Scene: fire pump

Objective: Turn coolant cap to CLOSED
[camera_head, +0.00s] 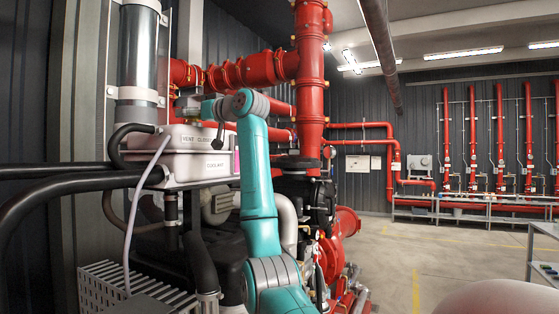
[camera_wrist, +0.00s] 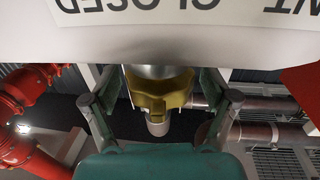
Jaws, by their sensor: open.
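The coolant tank is a pale box (camera_head: 195,142) at centre left in the head view, lettered VENT, CLOSED and COOLANT. Its white surface (camera_wrist: 150,40) fills the top of the wrist view, with the lettering upside down. A yellow brass-coloured cap (camera_wrist: 160,90) is in the middle of the wrist view. My gripper (camera_wrist: 159,99) is open, with one finger on each side of the cap and gaps visible between. In the head view my teal arm reaches up to the tank top; the fingers and cap are too small there to tell apart.
Red pipes (camera_head: 252,70) run behind the tank. Open floor (camera_head: 450,250) is at right.

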